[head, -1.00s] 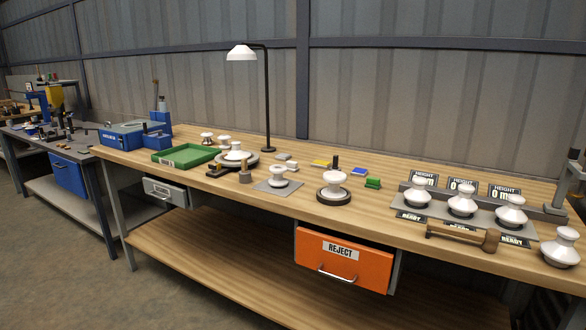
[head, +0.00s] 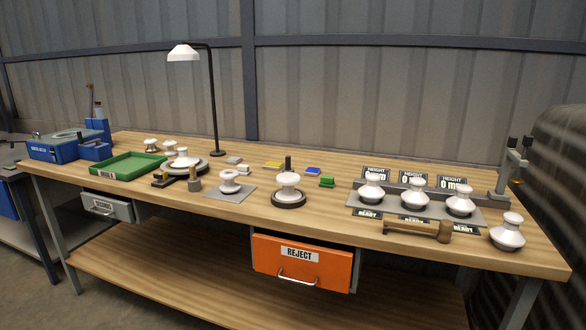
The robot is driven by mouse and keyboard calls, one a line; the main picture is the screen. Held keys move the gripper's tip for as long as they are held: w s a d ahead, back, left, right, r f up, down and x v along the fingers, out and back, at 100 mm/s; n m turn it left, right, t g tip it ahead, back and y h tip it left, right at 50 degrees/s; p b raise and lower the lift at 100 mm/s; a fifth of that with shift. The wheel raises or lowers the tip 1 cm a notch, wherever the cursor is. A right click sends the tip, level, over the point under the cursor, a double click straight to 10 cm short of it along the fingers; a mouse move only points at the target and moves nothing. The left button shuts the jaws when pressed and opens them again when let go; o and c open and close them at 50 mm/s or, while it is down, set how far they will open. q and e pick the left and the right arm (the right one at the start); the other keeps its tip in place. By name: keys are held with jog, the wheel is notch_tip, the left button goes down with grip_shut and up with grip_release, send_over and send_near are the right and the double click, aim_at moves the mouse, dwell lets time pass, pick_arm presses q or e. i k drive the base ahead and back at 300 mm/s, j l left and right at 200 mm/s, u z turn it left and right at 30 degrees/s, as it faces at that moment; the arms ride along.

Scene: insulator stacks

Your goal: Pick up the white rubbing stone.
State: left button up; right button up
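A small whitish block (head: 243,169), which looks like the white rubbing stone, lies flat on the wooden bench (head: 420,258). It is right of the round turntable and behind the grey square plate. A similar light grey block (head: 234,160) lies just behind it. The two are small in the head view, so their exact shades are hard to tell. Neither of my grippers is in view.
Yellow (head: 273,164), blue (head: 313,170) and green (head: 327,182) blocks lie to the right. White insulators stand on a grey plate (head: 217,192), a dark round base (head: 289,202) and a rack (head: 480,215). A lamp (head: 213,100) rises behind; a mallet (head: 420,229) lies in front.

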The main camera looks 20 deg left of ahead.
aim_at(244, 170)
jog(key=i+j+z, duration=0.1)
jog(key=j+z, duration=0.55)
jog(key=j, duration=0.15)
jog(key=j+z, duration=0.3)
jog(key=j, duration=1.1)
jog(key=k+j, duration=0.1)
jog(key=j, duration=0.4)
jog(key=z, duration=0.05)
